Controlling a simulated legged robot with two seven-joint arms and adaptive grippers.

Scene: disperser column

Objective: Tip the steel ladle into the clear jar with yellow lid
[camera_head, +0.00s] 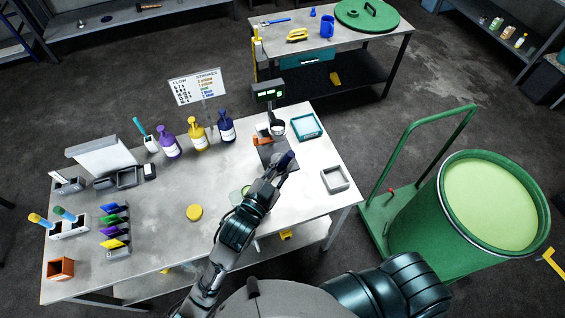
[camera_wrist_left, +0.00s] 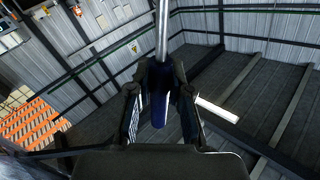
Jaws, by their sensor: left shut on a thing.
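My left gripper (camera_head: 284,163) is over the table in front of the scale, shut on the dark blue handle (camera_wrist_left: 160,112) of the steel ladle. The ladle's shaft (camera_wrist_left: 162,35) runs up out of the left wrist view; I cannot make out its bowl for sure. A yellow lid (camera_head: 194,212) lies flat on the table, left of my arm. A pale green round shape (camera_head: 236,197) beside my forearm is partly hidden; I cannot tell whether it is the clear jar. A small round pale vessel (camera_head: 278,128) shows beyond the gripper, by the scale. My right gripper is out of view.
The scale display (camera_head: 269,91) stands behind the gripper. Purple, yellow and blue pump bottles (camera_head: 197,132) stand left of it. A teal tray (camera_head: 306,126) and a grey square tray (camera_head: 335,178) lie right. A green drum (camera_head: 440,205) stands beyond the table's right edge.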

